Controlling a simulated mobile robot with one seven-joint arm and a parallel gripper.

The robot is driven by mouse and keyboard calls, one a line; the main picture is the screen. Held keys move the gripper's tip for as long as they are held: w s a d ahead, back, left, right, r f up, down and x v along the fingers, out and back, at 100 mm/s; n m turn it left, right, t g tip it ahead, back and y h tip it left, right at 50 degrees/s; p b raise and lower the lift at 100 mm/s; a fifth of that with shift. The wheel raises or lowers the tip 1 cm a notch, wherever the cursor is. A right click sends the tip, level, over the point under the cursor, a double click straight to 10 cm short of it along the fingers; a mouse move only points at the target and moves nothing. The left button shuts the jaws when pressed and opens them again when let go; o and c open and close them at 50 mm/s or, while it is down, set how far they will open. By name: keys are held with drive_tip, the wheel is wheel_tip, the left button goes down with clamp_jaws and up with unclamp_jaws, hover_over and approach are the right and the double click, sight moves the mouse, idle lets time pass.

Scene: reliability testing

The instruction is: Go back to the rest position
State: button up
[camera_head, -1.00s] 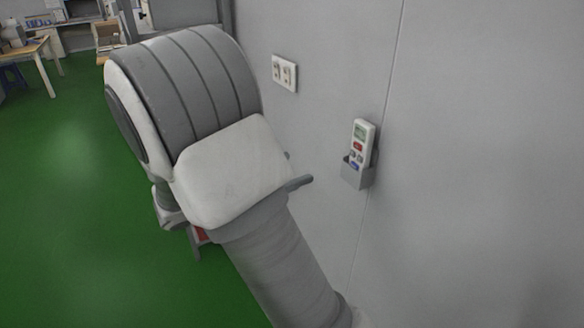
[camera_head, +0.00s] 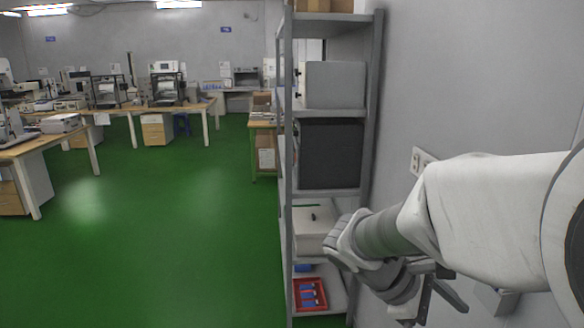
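My arm reaches in from the right edge and crosses the lower right of the head view, close to the grey wall. My gripper (camera_head: 437,292) shows only in part, as dark pieces below my white and grey wrist links. Its fingers are too hidden to tell whether they are open or shut, and I see nothing clearly held. The grey wall holder (camera_head: 496,299) shows in part beneath my arm. The remote control is not visible in it from here.
A grey metal shelf rack (camera_head: 285,190) stands left of my arm, holding a black box (camera_head: 331,153) and a red tray (camera_head: 310,294). A switch plate (camera_head: 421,161) is on the wall (camera_head: 470,70). Green floor (camera_head: 150,235) is open at left, with workbenches beyond.

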drive_tip(key=s+a+r+m+t+y, duration=0.4)
drive_tip(key=s+a+m+t+y, duration=0.2)
drive_tip(key=a+m+y, duration=0.3)
drive_tip(key=shift+s+a+m+t+y, duration=0.3)
drive_tip(key=shift+a+m+t, duration=0.3)
drive_tip(key=shift+a+m, duration=0.3)
drive_tip(key=shift+a, duration=0.1)
